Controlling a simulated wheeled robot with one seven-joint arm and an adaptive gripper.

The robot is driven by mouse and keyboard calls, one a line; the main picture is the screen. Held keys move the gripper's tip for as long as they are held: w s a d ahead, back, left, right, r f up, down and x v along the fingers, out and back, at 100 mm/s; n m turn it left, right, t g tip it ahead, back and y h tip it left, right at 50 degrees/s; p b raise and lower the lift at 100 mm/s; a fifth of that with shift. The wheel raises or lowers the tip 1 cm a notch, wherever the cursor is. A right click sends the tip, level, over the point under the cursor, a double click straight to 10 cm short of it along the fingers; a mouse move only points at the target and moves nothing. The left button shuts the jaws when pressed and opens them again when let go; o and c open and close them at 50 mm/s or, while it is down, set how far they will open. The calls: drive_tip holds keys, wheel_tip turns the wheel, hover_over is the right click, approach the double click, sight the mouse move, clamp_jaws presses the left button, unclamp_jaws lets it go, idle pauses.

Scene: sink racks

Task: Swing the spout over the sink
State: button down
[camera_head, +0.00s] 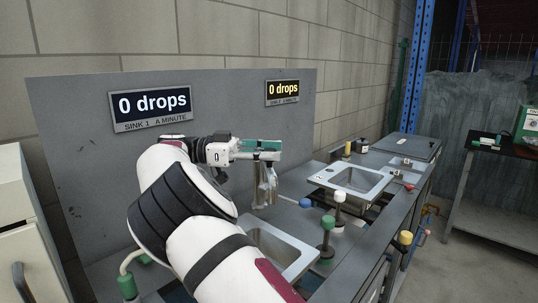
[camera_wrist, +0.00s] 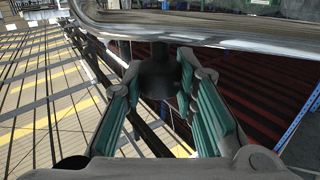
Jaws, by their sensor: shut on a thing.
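The spout's shiny metal tube (camera_wrist: 200,32) runs across the top of the wrist view. A dark, rounded piece (camera_wrist: 157,75) hangs below it between the green-padded fingers of my gripper (camera_wrist: 158,92). My gripper (camera_head: 268,150) is shut on the spout, just above the metal faucet body (camera_head: 264,187) in the head view. The near sink (camera_head: 300,262) lies lower, partly hidden behind my arm. The far sink (camera_head: 350,178) is farther right along the counter. My arm and gripper hide much of the spout, so I cannot tell exactly where its outlet points.
A grey back panel (camera_head: 225,100) with two "0 drops" signs rises behind. A dark table (camera_head: 500,150) is at the right.

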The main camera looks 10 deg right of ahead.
drive_tip(key=c, duration=1.3)
unclamp_jaws()
drive_tip(key=shift+s, duration=0.1)
wheel_tip(320, 180, up, 10)
